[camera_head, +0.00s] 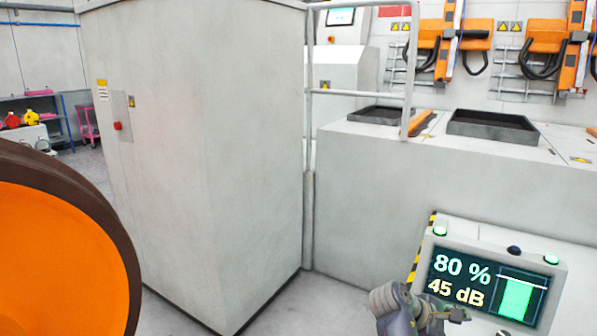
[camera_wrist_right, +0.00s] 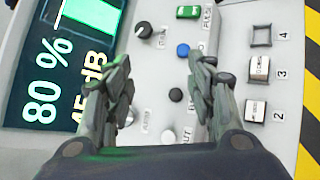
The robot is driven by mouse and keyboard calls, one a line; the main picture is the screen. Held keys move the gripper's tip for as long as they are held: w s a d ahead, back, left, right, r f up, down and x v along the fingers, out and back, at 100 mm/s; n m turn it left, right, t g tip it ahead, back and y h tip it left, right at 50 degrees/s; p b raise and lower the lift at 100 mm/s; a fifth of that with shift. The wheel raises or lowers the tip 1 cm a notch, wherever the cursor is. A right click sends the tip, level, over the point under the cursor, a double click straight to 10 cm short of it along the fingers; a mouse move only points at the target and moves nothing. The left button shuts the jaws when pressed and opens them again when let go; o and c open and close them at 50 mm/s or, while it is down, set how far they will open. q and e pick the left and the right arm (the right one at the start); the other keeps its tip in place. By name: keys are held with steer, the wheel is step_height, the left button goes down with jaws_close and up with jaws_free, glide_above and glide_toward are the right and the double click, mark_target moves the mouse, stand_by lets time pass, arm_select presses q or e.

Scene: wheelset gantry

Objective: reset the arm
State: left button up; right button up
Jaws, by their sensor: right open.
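My right gripper (camera_head: 447,316) is low in the head view, in front of the control panel (camera_head: 553,290). In the right wrist view the right gripper (camera_wrist_right: 160,70) has its two fingers apart, with nothing between them but panel face behind. The panel's screen (camera_head: 488,285) reads 80 % and 45 dB with a green bar. The wrist view shows a black knob (camera_wrist_right: 144,29), a green button (camera_wrist_right: 187,12), a blue button (camera_wrist_right: 183,49) and a small black knob (camera_wrist_right: 176,95) near the fingers. I cannot tell whether the fingers touch the panel. My left gripper is not in view.
A large orange disc with a dark rim (camera_head: 60,250) fills the left foreground. A tall grey cabinet (camera_head: 200,150) stands in the middle. A railing (camera_head: 309,130) and a long bench with black trays (camera_head: 492,126) lie behind. Numbered rocker switches (camera_wrist_right: 258,68) line the panel's edge.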

steer(key=s+a+f+m+t+y, duration=0.1)
steer(key=s+a+f+m+y, duration=0.15)
steer(key=s+f, duration=0.5)
steer(key=s+a+f+m+y, duration=0.1)
steer(key=s+f+m+y, duration=0.15)
steer(key=s+f, duration=0.45)
steer(key=s+a+r+m+y, duration=0.1)
steer(key=s+a+m+y, duration=0.2)
steer(key=s+a, duration=0.45)
steer(key=s+a+r+m+y, duration=0.2)
steer(key=s+a+y, duration=0.15)
steer(key=s, duration=0.75)
step_height(320, 180, down, 26)
arm_select(q)
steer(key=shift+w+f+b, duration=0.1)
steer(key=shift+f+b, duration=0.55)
steer(key=shift+b, duration=0.05)
arm_select(e)
steer(key=s+d+f+g, duration=0.1)
steer(key=s+d+f, duration=0.1)
steer(key=s+f, duration=1.6)
steer(key=shift+d+g+h, duration=0.2)
steer(key=shift+g+h, duration=0.2)
steer(key=shift+h, duration=0.05)
